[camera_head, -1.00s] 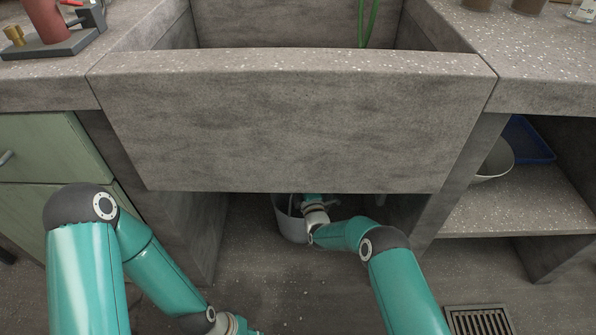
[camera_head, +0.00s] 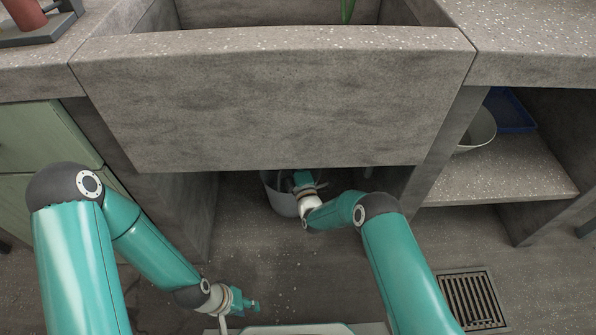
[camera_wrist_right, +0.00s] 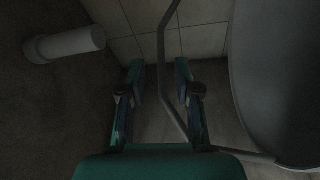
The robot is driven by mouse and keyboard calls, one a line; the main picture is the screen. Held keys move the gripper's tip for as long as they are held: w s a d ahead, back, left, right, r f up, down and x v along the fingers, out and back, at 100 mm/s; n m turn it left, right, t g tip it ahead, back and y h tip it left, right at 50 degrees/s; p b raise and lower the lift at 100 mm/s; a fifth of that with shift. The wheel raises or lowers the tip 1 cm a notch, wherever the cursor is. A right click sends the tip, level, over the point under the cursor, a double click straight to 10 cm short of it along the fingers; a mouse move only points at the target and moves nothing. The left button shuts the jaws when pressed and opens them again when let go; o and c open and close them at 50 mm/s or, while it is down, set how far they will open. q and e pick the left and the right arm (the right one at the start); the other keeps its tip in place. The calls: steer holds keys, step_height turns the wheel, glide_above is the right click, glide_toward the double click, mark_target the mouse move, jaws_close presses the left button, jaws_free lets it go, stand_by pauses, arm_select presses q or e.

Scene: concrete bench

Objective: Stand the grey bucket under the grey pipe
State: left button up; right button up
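The grey bucket (camera_head: 278,197) stands on the floor under the concrete sink, partly hidden by the sink front and my right arm. My right gripper (camera_head: 306,181) is at the bucket's right side. In the right wrist view, my right gripper (camera_wrist_right: 159,72) is open, and a thin bent bar, which looks like the bucket's handle, passes between its fingers without visible grip. The bucket's wall (camera_wrist_right: 285,80) is at the right of that view. A grey pipe end (camera_wrist_right: 70,45) shows at upper left, apart from the bucket. My left gripper (camera_head: 248,303) is low in front; its fingers are too small to judge.
The concrete sink front (camera_head: 270,100) hangs low over the bucket. Side walls bound the space beneath it. At right, a shelf (camera_head: 500,175) holds a white bowl (camera_head: 478,130) and a blue tray (camera_head: 510,110). A floor drain grate (camera_head: 470,300) lies at lower right.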

steer(key=s+d+f+m+g+p, duration=0.1)
steer(key=s+d+f+m+g, duration=0.15)
steer(key=s, duration=0.35)
steer(key=s+d+f+m+g+h+p, duration=0.1)
steer(key=s+d+f+m+g, duration=0.15)
steer(key=s+m, duration=0.2)
steer(key=s+d+f+m+g+p, duration=0.1)
steer(key=s+d+f+m+g, duration=0.15)
steer(key=s, duration=0.45)
steer(key=s+d+r+m+g, duration=0.1)
steer(key=s+m+g, duration=0.4)
steer(key=s, duration=0.7)
steer(key=s+d+r+m+g, duration=0.2)
steer(key=s+m+g, duration=0.3)
steer(key=s, duration=0.7)
steer(key=shift+s+d+m, duration=0.3)
steer(key=shift+d+m, duration=0.1)
steer(key=shift+m, duration=0.55)
steer(key=shift+r+g+p, duration=0.15)
steer(key=shift+g+p, duration=0.1)
steer(key=shift+p, duration=0.05)
step_height(320, 180, up, 39)
steer(key=p, duration=3.9)
